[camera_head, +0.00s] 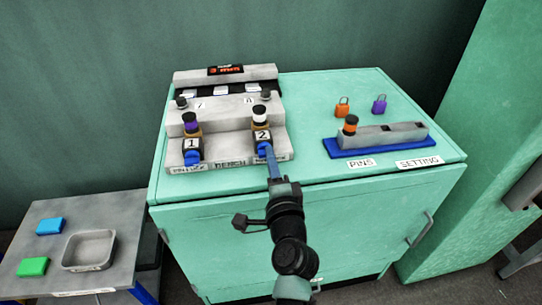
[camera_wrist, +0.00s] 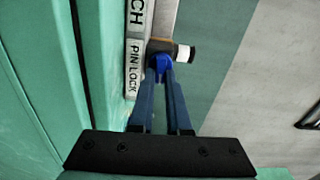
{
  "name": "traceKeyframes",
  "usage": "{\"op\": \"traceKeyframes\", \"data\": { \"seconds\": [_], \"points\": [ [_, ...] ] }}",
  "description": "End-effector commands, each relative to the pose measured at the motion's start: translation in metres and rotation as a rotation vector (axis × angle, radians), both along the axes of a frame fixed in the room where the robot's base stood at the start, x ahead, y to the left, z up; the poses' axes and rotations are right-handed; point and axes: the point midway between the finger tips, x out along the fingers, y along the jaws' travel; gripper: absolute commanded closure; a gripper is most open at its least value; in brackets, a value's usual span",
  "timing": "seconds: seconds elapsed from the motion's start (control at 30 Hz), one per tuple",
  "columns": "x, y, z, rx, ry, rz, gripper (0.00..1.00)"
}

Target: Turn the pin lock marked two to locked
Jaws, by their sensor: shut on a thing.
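The pin lock marked two (camera_head: 262,138) is a dark block with a white "2" on the right of the grey press bench. A pin (camera_head: 260,113) with a white and black top stands in it. Its blue knob (camera_wrist: 163,62) shows at my fingertips in the wrist view, beside the "PIN LOCK" label (camera_wrist: 134,66). My gripper (camera_head: 268,152) reaches the front of this lock and is shut on the blue knob. The fingers partly cover the knob, so I cannot tell its exact angle.
The pin lock marked one (camera_head: 190,144), with a purple-banded pin, stands at the left of the bench. A blue rack (camera_head: 380,146) holds an orange-banded pin. Orange (camera_head: 342,110) and purple padlocks (camera_head: 380,106) stand behind it. A low grey table (camera_head: 110,212) is at lower left.

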Motion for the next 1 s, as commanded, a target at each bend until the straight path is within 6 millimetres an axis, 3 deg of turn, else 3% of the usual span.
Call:
{"op": "traceKeyframes", "data": {
  "seconds": [0.7,0.73,0.87,0.9,1.0],
  "points": [
    [-0.0002,-0.0001,-0.0018,0.08,0.014,0.0,1.0],
    [-0.0002,-0.0001,-0.0018,0.08,0.014,0.0,0.83],
    [-0.0002,-0.0002,-0.0016,0.078,0.014,0.0,0.6],
    [-0.0002,-0.0001,-0.0015,0.078,0.013,0.0,0.55],
    [-0.0001,-0.0001,-0.0012,0.077,0.013,0.0,0.55]
  ]
}}
